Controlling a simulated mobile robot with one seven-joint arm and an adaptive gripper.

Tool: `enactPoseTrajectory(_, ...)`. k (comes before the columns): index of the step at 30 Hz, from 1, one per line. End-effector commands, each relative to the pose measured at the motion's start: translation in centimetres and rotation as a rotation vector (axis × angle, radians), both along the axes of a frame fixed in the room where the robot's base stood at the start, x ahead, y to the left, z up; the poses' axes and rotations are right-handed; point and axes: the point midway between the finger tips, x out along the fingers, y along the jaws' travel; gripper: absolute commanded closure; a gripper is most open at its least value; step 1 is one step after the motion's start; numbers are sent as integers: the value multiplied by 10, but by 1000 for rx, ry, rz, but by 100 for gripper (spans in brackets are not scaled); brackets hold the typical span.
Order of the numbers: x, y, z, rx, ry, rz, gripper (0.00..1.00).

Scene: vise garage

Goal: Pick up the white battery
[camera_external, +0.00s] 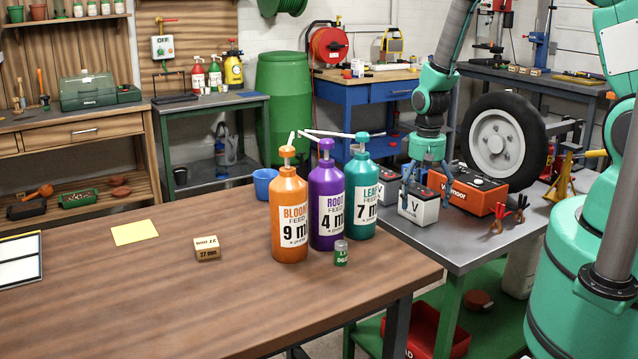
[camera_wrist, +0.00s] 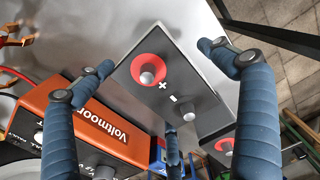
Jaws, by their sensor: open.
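The white battery (camera_external: 418,207), a box with a dark top and a "V" on its side, stands on the grey metal table (camera_external: 432,250) at the right. In the wrist view its dark top (camera_wrist: 178,92) shows a red-ringed terminal, a second plain terminal, and plus and minus marks. My gripper (camera_external: 427,174) is over the battery, with its blue fingers pointing down. In the wrist view my gripper (camera_wrist: 155,62) is open, with fingers on either side of the battery top and a third finger lower in the picture. Whether any finger touches it, I cannot tell.
An orange Voltmoor battery (camera_external: 475,193) stands close to the right, also seen in the wrist view (camera_wrist: 100,125). Another red-ringed terminal (camera_wrist: 224,146) shows nearby. Red clamps (camera_external: 498,217) and a wheel (camera_external: 503,142) are farther right. Three pump bottles (camera_external: 326,210) stand left on the wooden table.

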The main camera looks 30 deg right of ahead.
Motion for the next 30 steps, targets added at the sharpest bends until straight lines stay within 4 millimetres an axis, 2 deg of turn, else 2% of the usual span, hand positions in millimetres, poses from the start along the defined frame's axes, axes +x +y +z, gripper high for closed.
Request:
enactPoseTrajectory(6,0,0,0,0,0,0,6)
enactPoseTrajectory(18,0,0,0,0,1,0,86)
enactPoseTrajectory(30,1,0,4,0,-2,0,87)
